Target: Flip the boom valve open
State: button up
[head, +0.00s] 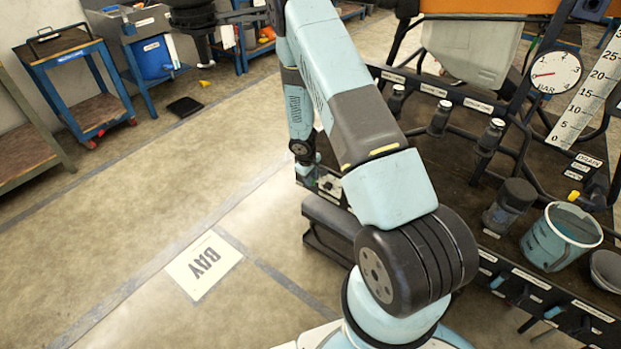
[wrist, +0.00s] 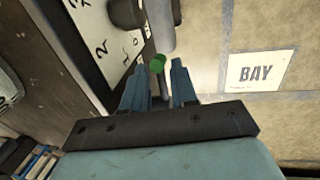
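My gripper (wrist: 161,68) shows in the wrist view with its two blue fingers apart and a gap between them. A small green knob (wrist: 158,64) shows at the gap between the fingertips, nearer the left finger; I cannot tell whether they touch. A grey rod or pipe (wrist: 161,28) lies just beyond the knob. The knob may be the boom valve's handle tip, but its lever and setting are not clear. In the head view my arm reaches down to a small white panel (head: 330,185) at the rig's near left corner, and the fingers are not clearly visible.
A white plate with black digits (wrist: 100,35) is close by on the left in the wrist view. The BAY floor sign (head: 203,264) lies on open floor. A pressure gauge (head: 555,73) and a blue bucket (head: 560,237) are on the rig at right.

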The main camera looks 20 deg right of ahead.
grip_shut()
jog(key=shift+a, duration=0.1)
jog(key=shift+w+a+r+g+h, duration=0.15)
jog(key=shift+r+g+h, duration=0.4)
jog(key=shift+g, duration=0.35)
jog(key=shift+f, duration=0.1)
jog(key=shift+o, duration=1.1)
grip_release()
jog(key=v, duration=1.3)
jog(key=shift+r, duration=0.3)
jog(key=shift+a, duration=0.1)
